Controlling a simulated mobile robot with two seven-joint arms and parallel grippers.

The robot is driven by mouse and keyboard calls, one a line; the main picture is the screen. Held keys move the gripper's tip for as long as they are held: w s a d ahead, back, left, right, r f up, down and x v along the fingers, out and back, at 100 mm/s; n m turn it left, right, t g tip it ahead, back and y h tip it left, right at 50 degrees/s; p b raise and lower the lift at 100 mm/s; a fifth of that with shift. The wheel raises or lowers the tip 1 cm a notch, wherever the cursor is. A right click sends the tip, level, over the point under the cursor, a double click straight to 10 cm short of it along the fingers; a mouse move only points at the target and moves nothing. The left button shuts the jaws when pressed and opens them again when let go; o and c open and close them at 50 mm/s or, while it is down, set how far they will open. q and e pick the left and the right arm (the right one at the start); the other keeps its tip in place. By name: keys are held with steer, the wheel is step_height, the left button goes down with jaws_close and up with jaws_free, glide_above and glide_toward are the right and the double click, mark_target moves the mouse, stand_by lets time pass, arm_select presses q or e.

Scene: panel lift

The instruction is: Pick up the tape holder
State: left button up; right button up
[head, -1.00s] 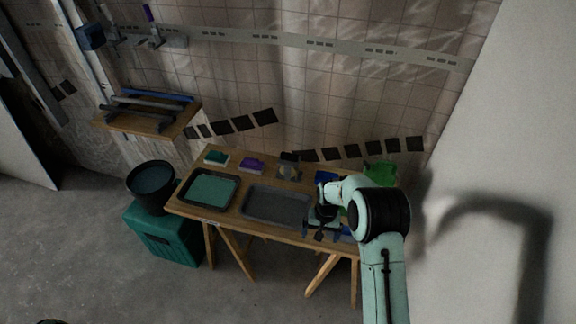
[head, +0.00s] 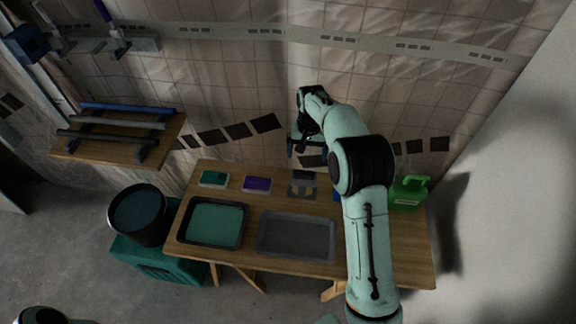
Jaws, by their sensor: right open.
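A small grey block-like item with pale yellowish parts (head: 303,188) stands at the back middle of the wooden table; it may be the tape holder, but it is too small and dark to be sure. A blue item (head: 337,195) just right of it is mostly hidden behind my right arm. My right gripper (head: 307,153) is open and empty, raised above the back edge of the table. In the picture it lies just above the grey item, apart from it. My left gripper is not in view.
The table (head: 408,250) carries a teal tray (head: 215,222), a grey tray (head: 297,237), green (head: 213,178) and purple (head: 257,184) blocks and a green jug (head: 408,192). A black bucket (head: 138,215) stands left. A shelf with bars (head: 110,150) is on the wall.

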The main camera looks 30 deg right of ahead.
mark_target(304, 172)
step_height(304, 172, down, 8)
steer(key=shift+s+r+b, duration=0.15)
steer(key=shift+r+b, duration=0.1)
steer(key=shift+b, duration=0.05)
steer(key=f, duration=0.5)
steer(key=shift+w+a+f, duration=0.2)
steer(key=shift+w+f, duration=0.05)
steer(key=shift+f, duration=0.1)
steer(key=c, duration=0.9)
